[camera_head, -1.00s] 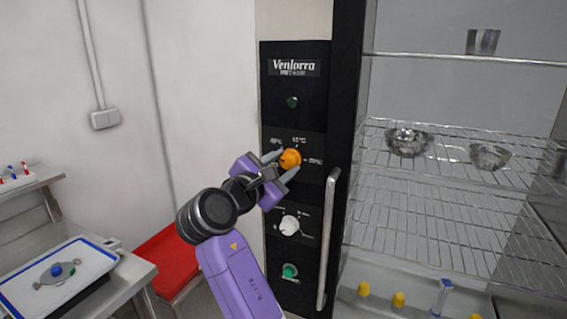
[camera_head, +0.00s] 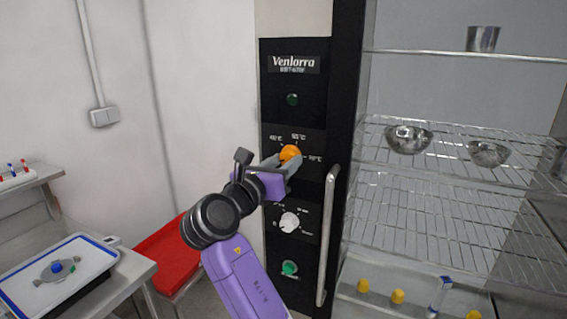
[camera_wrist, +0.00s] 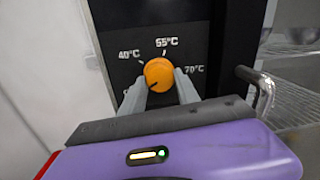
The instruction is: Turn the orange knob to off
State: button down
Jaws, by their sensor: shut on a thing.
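The orange knob (camera_head: 290,153) sits on the black control panel (camera_head: 300,80), and it also shows in the wrist view (camera_wrist: 159,74). White marks around it read 40°C, 55°C and 70°C; a lower-left mark is partly hidden by a finger. A dark pointer line on the knob appears toward its lower part in the wrist view. My gripper (camera_wrist: 160,92) is shut on the knob, with one grey finger on each side of it. In the head view my gripper (camera_head: 283,165) hides the knob's lower part.
A white knob (camera_head: 289,222) and a green button (camera_head: 289,268) are lower on the panel. A vertical metal handle (camera_head: 328,240) stands just right of it. Wire shelves (camera_head: 440,215) with metal bowls (camera_head: 408,139) are further right. A tray (camera_head: 30,290) lies on a bench at left.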

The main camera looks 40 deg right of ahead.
jog(key=shift+d+r+n, duration=0.25)
jog(key=shift+n, duration=0.05)
jog(key=c, duration=1.2)
grip_release()
jog(key=shift+c, duration=0.2)
jog(key=o, duration=0.3)
jog(key=shift+d, duration=0.1)
jog(key=shift+o, duration=0.2)
jog(key=shift+f, duration=0.1)
jog(key=shift+a, duration=0.3)
jog(key=b+v, duration=0.2)
jog(key=v, duration=0.5)
jog(key=shift+a, duration=0.2)
